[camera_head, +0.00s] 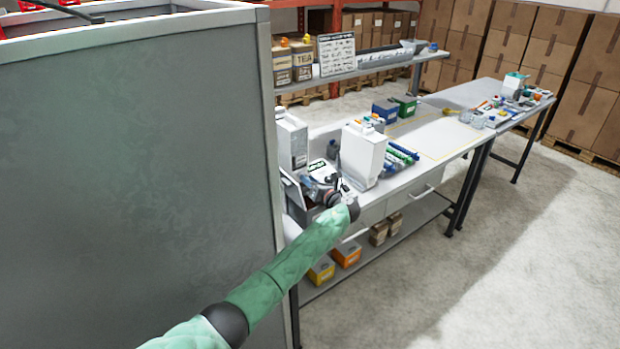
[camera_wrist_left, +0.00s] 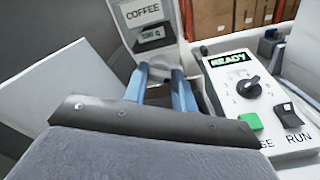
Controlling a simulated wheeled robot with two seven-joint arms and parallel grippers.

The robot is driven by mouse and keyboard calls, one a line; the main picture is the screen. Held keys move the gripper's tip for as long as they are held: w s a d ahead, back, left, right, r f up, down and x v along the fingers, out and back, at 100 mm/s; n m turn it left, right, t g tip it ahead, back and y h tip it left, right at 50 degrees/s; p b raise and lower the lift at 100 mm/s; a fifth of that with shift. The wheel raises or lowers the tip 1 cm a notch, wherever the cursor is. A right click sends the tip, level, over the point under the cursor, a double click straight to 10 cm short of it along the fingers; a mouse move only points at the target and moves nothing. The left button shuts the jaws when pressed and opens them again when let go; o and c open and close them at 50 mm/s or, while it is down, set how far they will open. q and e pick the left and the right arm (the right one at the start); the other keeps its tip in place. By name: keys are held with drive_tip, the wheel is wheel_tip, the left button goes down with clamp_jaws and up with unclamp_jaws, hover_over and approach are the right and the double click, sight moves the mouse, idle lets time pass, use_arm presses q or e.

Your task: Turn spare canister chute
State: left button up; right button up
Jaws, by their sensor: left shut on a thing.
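The canister (camera_wrist_left: 150,20) with a COFFEE label stands ahead of my left gripper in the left wrist view. My left gripper (camera_wrist_left: 161,70) has its two blue fingers on either side of a small grey chute (camera_wrist_left: 160,73) at the canister's lower front and is shut on it. In the head view my left gripper (camera_head: 328,187) is low among the bench machines, and the chute cannot be made out there. A white canister (camera_head: 362,155) stands just right of the gripper, and another white canister (camera_head: 291,141) stands behind to the left. My right gripper is not in view.
A control panel (camera_wrist_left: 255,100) with a READY display, a black knob and a green button is close right of the gripper. A large grey partition (camera_head: 140,150) fills the left.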

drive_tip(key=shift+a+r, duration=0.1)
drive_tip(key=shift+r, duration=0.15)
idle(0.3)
use_arm(q)
drive_tip(key=o, duration=1)
drive_tip(key=b+v, duration=0.3)
drive_tip(key=v, duration=0.5)
drive_tip(key=shift+b, duration=0.3)
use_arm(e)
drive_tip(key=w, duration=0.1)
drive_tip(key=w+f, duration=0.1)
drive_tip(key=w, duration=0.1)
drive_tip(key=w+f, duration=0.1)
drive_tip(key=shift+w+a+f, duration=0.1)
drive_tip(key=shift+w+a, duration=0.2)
use_arm(q)
drive_tip(key=shift+w, duration=0.1)
